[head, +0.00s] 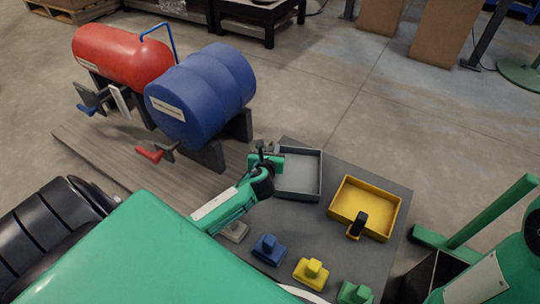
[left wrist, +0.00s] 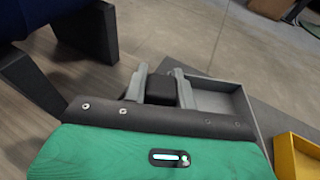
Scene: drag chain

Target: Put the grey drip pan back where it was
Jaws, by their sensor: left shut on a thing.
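The grey drip pan (head: 301,171) is at the back left of the dark grey board, level, its inside empty. In the left wrist view the pan (left wrist: 218,101) lies just beyond the fingers, to the right. My left gripper (head: 264,158) is at the pan's left side; in the left wrist view its fingers (left wrist: 160,91) are shut on the pan's dark handle block. Whether the pan rests on the board or hangs slightly above it, I cannot tell. My right gripper is not in view.
A yellow pan (head: 347,205) with a black handle sits to the right on the dark board (head: 391,190). Blue (head: 269,250), yellow (head: 311,273) and green (head: 355,293) blocks line the front. A blue drum (head: 205,93) and a red drum (head: 121,54) with taps stand behind left.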

